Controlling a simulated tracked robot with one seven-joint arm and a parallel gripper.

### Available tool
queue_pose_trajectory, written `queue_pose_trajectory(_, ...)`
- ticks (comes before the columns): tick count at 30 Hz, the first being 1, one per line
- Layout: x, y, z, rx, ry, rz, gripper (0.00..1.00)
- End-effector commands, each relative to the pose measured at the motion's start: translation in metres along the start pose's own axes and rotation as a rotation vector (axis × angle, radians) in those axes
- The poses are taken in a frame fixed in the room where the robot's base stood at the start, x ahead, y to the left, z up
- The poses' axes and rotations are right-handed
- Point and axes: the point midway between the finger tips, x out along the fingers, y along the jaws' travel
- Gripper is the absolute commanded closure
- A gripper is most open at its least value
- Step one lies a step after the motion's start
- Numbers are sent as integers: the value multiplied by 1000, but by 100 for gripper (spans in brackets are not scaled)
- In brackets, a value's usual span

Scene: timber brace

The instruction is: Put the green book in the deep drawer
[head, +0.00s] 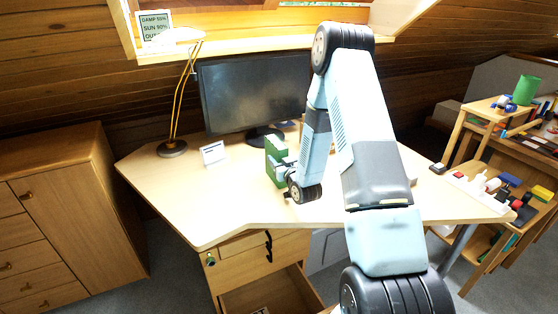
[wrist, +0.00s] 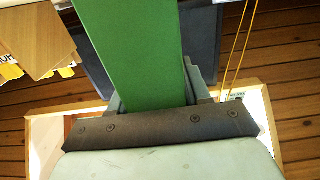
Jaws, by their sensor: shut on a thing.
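The green book (head: 275,150) is upright above or on the desk, left of my arm in the head view. My gripper (head: 284,164) is shut on it. In the wrist view the green book (wrist: 130,50) fills the middle, clasped between the fingers of my gripper (wrist: 155,100). I cannot tell whether its lower edge touches the desk. The deep drawer (head: 265,295) is under the desk at the bottom of the head view, pulled open, and something small and pale lies inside.
The desk (head: 170,195) bears a monitor (head: 250,92), a lamp (head: 172,147) and a small white card (head: 213,153). A shallower drawer front (head: 243,243) is above the deep drawer. A wooden cabinet (head: 60,210) stands left, a cluttered side table (head: 500,190) right. The desk's front left is clear.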

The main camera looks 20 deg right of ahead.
Motion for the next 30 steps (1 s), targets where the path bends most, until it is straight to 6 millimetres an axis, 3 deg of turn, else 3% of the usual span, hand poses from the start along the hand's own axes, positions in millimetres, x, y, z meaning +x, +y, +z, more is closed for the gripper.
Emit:
queue_pose_trajectory(7,0,0,1,0,1,0,100)
queue_pose_trajectory(8,0,0,1,0,0,0,50)
queue_pose_trajectory(15,0,1,1,0,0,2,27)
queue_pose_trajectory(24,-1,3,-1,0,0,4,27)
queue_pose_trajectory(30,-24,3,0,1,-3,5,27)
